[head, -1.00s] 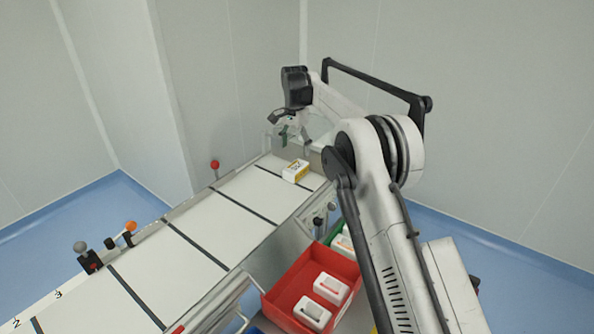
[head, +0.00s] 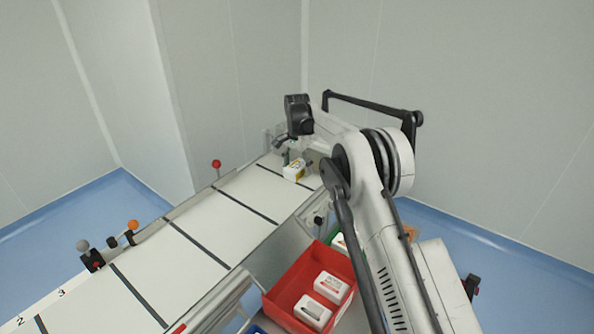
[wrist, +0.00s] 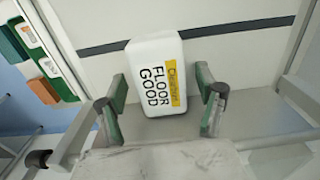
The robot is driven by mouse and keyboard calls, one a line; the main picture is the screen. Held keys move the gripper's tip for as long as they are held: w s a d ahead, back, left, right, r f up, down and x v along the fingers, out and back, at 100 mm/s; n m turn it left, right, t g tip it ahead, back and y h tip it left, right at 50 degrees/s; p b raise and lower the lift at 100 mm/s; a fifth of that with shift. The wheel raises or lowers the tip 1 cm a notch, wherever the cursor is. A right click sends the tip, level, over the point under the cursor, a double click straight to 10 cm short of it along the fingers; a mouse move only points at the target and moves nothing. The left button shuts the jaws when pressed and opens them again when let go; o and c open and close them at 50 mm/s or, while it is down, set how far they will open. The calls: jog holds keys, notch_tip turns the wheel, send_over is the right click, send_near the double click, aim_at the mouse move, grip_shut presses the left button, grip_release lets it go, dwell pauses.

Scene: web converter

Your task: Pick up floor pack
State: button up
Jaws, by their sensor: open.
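The floor pack (wrist: 155,75) is a white pack with a yellow patch and the words "FLOOR GOOD". It lies on the white belt at the far end of the conveyor in the head view (head: 294,169). My gripper (wrist: 164,112) is open, with one green-padded finger on each side of the pack's near end in the wrist view. Gaps show between the fingers and the pack. In the head view my gripper (head: 297,160) is low over the pack and partly hides it.
A red bin (head: 276,296) with white packs stands beside the conveyor, and a green bin (head: 334,245) is partly hidden behind it. Knobs on stalks, one red (head: 216,163) and one orange (head: 133,225), line the conveyor's far side. The belt (head: 200,217) nearer the camera is clear.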

jog(key=c, duration=1.3)
jog(key=shift+c, duration=0.2)
jog(key=shift+r, duration=0.2)
